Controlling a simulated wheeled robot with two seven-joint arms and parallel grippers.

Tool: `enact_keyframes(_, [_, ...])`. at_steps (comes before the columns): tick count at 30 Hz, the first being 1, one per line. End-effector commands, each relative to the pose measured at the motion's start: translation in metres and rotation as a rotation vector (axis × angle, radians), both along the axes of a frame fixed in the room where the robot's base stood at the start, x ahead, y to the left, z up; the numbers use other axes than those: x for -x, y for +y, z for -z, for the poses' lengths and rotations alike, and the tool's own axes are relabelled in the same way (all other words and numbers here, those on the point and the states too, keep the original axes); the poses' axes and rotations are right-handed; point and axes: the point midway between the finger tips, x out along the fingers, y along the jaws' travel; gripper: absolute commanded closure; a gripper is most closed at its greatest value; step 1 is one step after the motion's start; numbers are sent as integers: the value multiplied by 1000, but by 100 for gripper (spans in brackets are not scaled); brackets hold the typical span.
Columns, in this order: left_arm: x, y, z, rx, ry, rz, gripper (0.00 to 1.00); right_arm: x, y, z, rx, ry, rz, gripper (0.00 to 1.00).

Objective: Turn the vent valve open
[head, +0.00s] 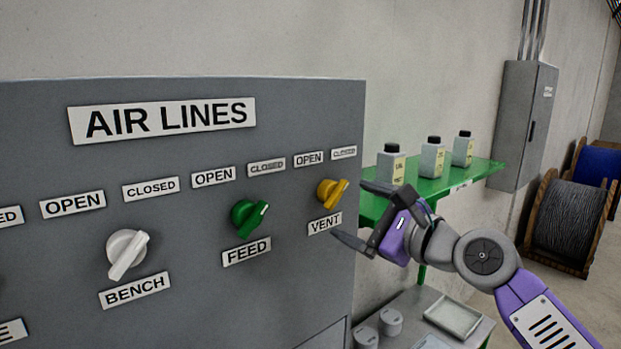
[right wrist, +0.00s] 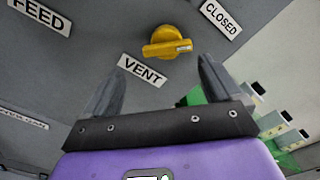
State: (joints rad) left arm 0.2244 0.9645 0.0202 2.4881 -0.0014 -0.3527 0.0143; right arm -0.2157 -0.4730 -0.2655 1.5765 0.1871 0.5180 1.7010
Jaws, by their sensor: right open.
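The vent valve is a yellow knob (head: 332,193) on the grey panel (head: 180,290), above the VENT label (head: 325,223). Its handle is tilted up to the right, toward the CLOSED label (head: 344,153); the OPEN label (head: 309,158) is up and to the left. My right gripper (head: 348,211) is open and empty just to the right of the knob. In the right wrist view the yellow knob (right wrist: 167,43) lies ahead of the spread fingers (right wrist: 160,85), apart from them. My left gripper is not in view.
A green FEED knob (head: 249,217) and a white BENCH knob (head: 127,254) sit left of the vent knob. A green shelf (head: 455,187) with several bottles stands behind my right gripper. Cable reels (head: 566,222) stand at the far right.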

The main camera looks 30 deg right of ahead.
Motion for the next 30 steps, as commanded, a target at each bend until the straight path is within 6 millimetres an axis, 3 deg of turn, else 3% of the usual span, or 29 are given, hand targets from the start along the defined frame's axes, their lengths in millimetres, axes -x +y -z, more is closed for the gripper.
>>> enact_keyframes(4, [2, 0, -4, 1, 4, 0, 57, 1, -3, -9, -23, -16, 0, 8])
enact_keyframes(12, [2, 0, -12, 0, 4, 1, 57, -42, 2, -9, -21, -14, -3, 8])
enact_keyframes(18, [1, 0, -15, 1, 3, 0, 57, -64, 3, -8, -22, -17, 0, 8])
enact_keyframes(28, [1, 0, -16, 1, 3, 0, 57, -68, 3, -7, -20, -16, 2, 8])
enact_keyframes(30, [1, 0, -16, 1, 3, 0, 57, -68, 3, -7, -20, -16, 2, 18])
